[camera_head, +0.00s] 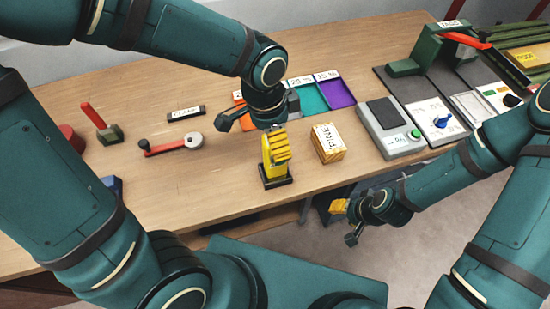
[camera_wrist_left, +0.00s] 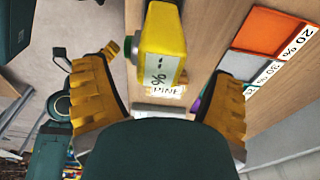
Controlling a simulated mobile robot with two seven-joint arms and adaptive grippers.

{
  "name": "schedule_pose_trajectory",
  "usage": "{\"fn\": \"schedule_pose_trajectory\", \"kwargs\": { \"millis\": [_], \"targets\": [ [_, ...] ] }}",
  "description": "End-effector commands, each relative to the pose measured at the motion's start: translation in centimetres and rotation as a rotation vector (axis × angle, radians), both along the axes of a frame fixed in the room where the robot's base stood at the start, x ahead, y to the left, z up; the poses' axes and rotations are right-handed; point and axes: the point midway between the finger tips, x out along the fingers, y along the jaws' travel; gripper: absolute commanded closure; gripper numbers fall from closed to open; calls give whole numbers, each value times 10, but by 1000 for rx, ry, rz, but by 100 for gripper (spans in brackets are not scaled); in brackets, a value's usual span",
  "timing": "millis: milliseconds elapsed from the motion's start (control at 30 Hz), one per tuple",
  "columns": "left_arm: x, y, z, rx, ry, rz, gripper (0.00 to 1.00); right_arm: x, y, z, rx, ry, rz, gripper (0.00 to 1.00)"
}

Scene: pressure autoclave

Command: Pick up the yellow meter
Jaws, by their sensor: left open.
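In the left wrist view the meter (camera_wrist_left: 163,35) shows a "%" label and lies between the fingers, apart from both. My left gripper (camera_head: 256,137) is open at the meter, and its ribbed yellow finger partly covers the meter in the head view. In the left wrist view the gripper (camera_wrist_left: 168,75) has clear gaps on both sides of the meter. My right gripper (camera_head: 349,221) is open and empty, off the table's front edge.
A "PINE" wooden block (camera_head: 328,143) stands right of the meter. Coloured bins, including a purple one (camera_head: 337,91), lie behind. A scale (camera_head: 391,128) is at the right. A red-handled lever (camera_head: 172,146) lies left. Bare table surrounds the meter's left side.

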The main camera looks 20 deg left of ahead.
Motion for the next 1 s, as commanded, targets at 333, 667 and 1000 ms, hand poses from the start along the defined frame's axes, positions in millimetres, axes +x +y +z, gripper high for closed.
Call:
{"fn": "schedule_pose_trajectory", "kwargs": {
  "millis": [333,667,1000],
  "targets": [
    [1,-3,-23,-1,-1,-1,15,-2,0,-6,1,5,4,53],
    [1,-3,-23,-1,-1,-1,89,-2,0,-6,0,4,3,53],
    [2,-3,-18,-1,-2,-1,96,-2,0,-5,0,4,3,53]
  ]
}}
